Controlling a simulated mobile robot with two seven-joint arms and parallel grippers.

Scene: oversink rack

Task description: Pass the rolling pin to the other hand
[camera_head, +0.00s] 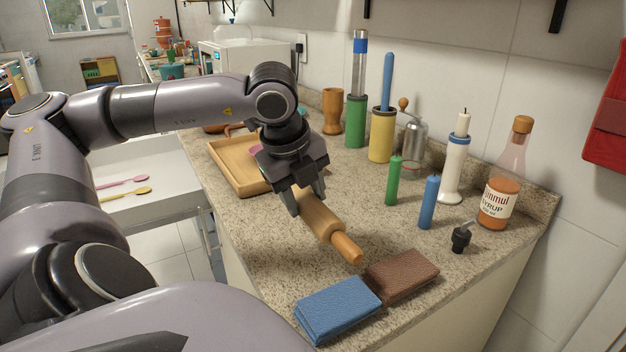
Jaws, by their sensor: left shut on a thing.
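The wooden rolling pin (322,222) is in the middle of the view, over the speckled stone counter. One handle points toward the front right; its other end is hidden by my left gripper. My left gripper (304,200) comes down from above and is shut on the rolling pin near its far end. I cannot tell whether the pin still touches the counter. My right gripper does not show.
Folded blue (338,308) and brown (402,275) cloths lie at the counter's front edge. Green (393,181) and blue (428,202) cylinders, a white candle holder (454,170) and a syrup bottle (503,180) stand to the right. A wooden tray (226,165) lies behind left.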

